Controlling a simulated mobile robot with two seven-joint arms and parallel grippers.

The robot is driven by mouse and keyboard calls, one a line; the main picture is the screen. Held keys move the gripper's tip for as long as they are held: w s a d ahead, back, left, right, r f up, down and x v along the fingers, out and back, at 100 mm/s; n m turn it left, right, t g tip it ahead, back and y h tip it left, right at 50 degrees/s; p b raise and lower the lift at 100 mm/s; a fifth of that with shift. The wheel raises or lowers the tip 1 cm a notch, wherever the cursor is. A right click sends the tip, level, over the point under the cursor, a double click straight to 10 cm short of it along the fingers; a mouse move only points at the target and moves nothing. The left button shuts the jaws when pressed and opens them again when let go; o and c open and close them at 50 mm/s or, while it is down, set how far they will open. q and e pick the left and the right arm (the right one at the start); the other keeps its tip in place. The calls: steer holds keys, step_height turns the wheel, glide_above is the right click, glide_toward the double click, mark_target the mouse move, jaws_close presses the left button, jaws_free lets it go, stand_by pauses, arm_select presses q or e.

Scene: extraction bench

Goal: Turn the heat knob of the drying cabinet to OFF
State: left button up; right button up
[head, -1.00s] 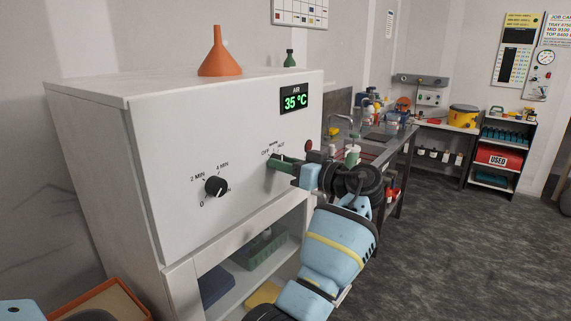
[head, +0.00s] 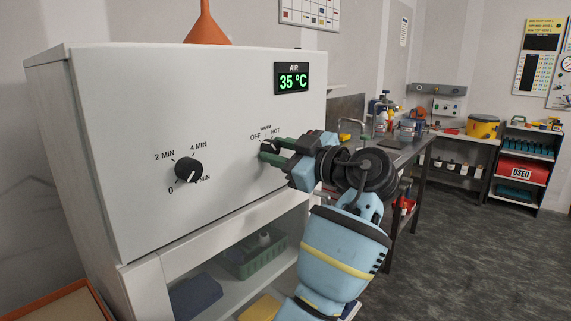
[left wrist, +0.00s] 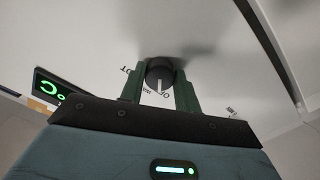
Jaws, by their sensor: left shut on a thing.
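The white drying cabinet (head: 110,110) fills the left of the head view, with a green 35 °C display. Its dark heat knob (head: 267,148) sits under the OFF, WARM and HOT labels. My left gripper (head: 276,150) has its green fingers shut on the heat knob. In the left wrist view the knob (left wrist: 159,70) is between the two fingertips. Its white pointer mark is directed toward the upside-down OFF lettering, which is partly covered; I cannot tell whether it lines up exactly. My right gripper is not in view.
A black timer knob (head: 187,170) is left of the heat knob. An orange funnel (head: 204,28) stands on the cabinet. The open shelf below holds a green tray (head: 253,262) and a blue item (head: 195,294). A metal bench (head: 400,158) stands behind my arm.

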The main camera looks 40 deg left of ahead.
arm_select(q)
steer(key=shift+n+b, duration=0.35)
steer(key=shift+n, duration=0.45)
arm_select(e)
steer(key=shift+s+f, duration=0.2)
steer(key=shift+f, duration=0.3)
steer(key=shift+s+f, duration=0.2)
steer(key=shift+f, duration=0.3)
arm_select(q)
steer(key=shift+r, duration=0.1)
steer(key=o, duration=1)
